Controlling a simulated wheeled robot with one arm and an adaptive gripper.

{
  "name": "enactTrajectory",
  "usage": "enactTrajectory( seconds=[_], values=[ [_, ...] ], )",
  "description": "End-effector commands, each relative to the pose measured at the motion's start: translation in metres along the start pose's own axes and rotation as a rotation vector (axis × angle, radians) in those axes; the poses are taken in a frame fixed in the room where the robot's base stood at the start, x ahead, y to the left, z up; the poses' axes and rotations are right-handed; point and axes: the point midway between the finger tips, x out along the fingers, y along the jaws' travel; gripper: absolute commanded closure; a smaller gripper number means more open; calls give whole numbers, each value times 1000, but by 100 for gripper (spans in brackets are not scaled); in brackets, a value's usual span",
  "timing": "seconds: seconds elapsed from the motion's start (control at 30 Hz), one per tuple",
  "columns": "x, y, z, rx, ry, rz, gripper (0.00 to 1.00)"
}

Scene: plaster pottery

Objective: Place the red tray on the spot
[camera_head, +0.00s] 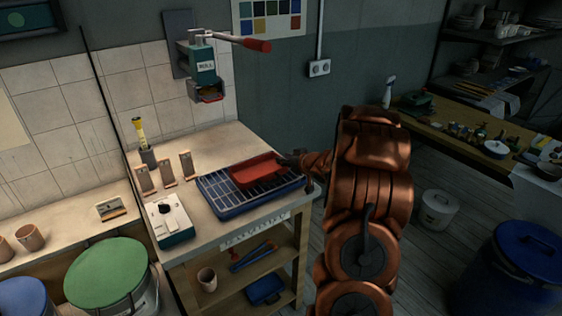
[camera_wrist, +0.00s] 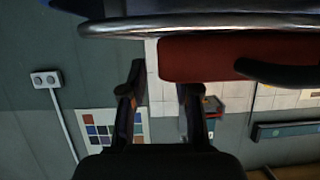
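The red tray (camera_head: 258,172) lies level on the blue rack (camera_head: 225,208) on the workbench in the head view. My gripper (camera_head: 290,160) is at the tray's right end. In the wrist view the picture is upside down, and the red tray (camera_wrist: 215,60) fills the upper right with a dark curved part across it. My gripper (camera_wrist: 160,76) shows two dark fingers apart with a gap between them. One finger overlaps the tray's edge in the picture; I cannot tell whether it touches. No marked spot can be made out.
A wall-mounted press (camera_head: 203,68) with a red lever hangs behind the bench. A white box with a dial (camera_head: 170,222) and small wooden stands (camera_head: 166,171) are left of the rack. The bench (camera_head: 215,148) is clear behind the rack. A blue barrel (camera_head: 520,265) stands at right.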

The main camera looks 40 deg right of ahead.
Motion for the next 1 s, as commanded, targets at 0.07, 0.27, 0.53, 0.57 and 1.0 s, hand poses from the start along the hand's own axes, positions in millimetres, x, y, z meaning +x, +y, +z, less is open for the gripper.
enactTrajectory(
  seconds=[0.07, 0.27, 0.53, 0.57, 1.0],
  values=[
    [-11, 0, 1, 1, 0, 2, 69],
    [-39, 0, 0, -1, 2, 1, 69],
    [-76, 0, 1, -1, -1, 1, 69],
    [-80, 0, 2, 0, -2, 1, 69],
    [-104, 0, -1, -1, 1, 0, 69]
  ],
)
